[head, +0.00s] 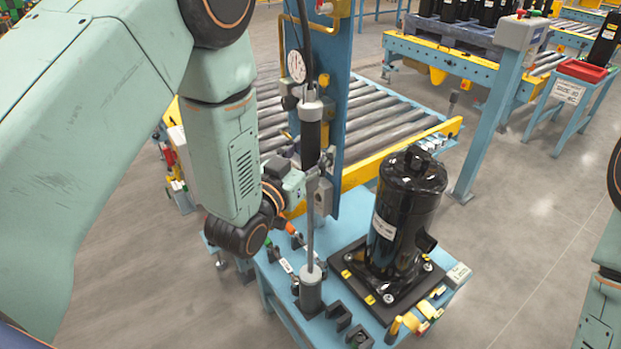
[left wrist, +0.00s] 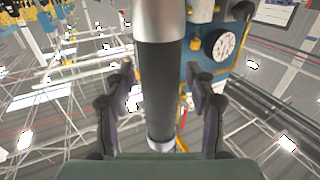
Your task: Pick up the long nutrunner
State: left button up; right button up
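The long nutrunner (head: 311,145) stands upright beside the blue post in the head view. It has a black grip, a thin grey shaft and a wide grey foot in a holder on the blue bench (head: 266,283). My left gripper (head: 318,172) is at the tool, just below the black grip, partly hidden by my arm. In the left wrist view the nutrunner's black grip (left wrist: 161,92) runs between the two dark fingers of my left gripper (left wrist: 161,108). The fingers are apart, with a visible gap on each side. My right gripper is out of view.
A black compressor (head: 402,215) stands on a dark base plate right of the tool. The blue post (head: 338,95) and a dial gauge (head: 297,66) are close behind it. A roller conveyor (head: 385,112) lies beyond. Black brackets (head: 336,317) sit at the bench front.

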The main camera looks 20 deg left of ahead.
pick_arm(q)
grip_shut()
dwell(0.3)
jog(key=shift+w+r, duration=0.1)
jog(key=shift+r, duration=0.05)
dwell(0.3)
